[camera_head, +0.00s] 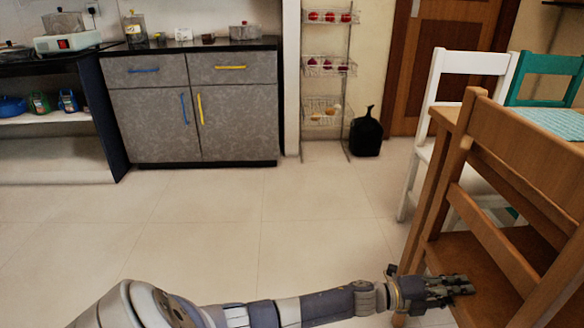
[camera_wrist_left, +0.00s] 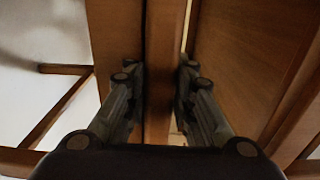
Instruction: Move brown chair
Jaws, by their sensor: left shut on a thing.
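The brown chair (camera_head: 525,150) stands upright at the right of the head view, and its right part is cut off by the picture edge. My left arm reaches in from the lower left, and my left gripper (camera_head: 462,286) is at the chair's near left side, around seat height. In the left wrist view, the two fingers of my left gripper (camera_wrist_left: 158,80) lie on either side of a brown upright part of the chair (camera_wrist_left: 163,35) and are shut on it. The exact contact is dark and partly hidden. My right gripper is not in view.
A white chair (camera_head: 470,63) and a green chair (camera_head: 545,65) stand behind the brown chair, by a table with a pale green cloth (camera_head: 562,123). A black bag-like object (camera_head: 366,134) and a wire rack (camera_head: 328,66) stand at the back. The middle floor (camera_head: 240,215) is clear.

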